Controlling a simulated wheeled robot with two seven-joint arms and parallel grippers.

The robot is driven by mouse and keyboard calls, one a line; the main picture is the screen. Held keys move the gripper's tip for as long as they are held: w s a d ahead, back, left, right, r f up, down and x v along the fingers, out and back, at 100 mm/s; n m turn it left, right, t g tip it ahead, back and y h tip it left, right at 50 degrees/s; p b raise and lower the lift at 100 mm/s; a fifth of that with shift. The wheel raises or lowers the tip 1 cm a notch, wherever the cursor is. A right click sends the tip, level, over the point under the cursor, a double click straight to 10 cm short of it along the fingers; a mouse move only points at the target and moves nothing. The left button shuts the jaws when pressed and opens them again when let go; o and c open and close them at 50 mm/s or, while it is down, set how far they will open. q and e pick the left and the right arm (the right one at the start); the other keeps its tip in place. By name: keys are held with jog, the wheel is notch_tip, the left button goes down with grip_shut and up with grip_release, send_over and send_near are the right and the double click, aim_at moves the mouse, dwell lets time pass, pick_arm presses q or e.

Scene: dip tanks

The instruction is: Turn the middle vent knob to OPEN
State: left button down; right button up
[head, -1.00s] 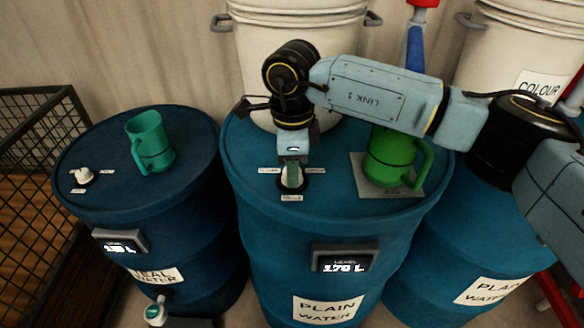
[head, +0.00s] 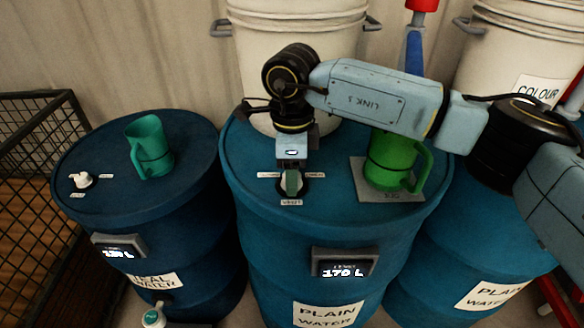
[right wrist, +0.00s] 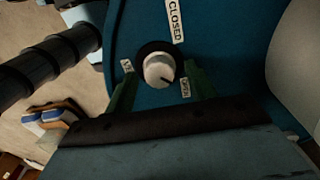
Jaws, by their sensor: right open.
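The middle vent knob (right wrist: 158,68) is white on a dark round base on top of the middle blue drum (head: 245,185). In the right wrist view its dark pointer mark slants to the lower right, towards the OPEN label (right wrist: 186,87). The CLOSED label (right wrist: 174,18) is above it. My right gripper (head: 292,184) points down over the knob. In the wrist view its green fingers (right wrist: 160,88) are open, one on each side of the knob, with gaps. In the head view the fingers largely hide the knob. My left gripper is not in view.
A green jug (head: 388,160) stands on a pad right of the gripper. A teal jug (head: 152,150) and another white knob (head: 83,180) are on the left drum. White buckets (head: 290,25) stand behind. A wire cage (head: 40,150) is at far left.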

notch_tip(320, 180, up, 13)
jog(key=shift+r, duration=0.2)
dwell(0.4)
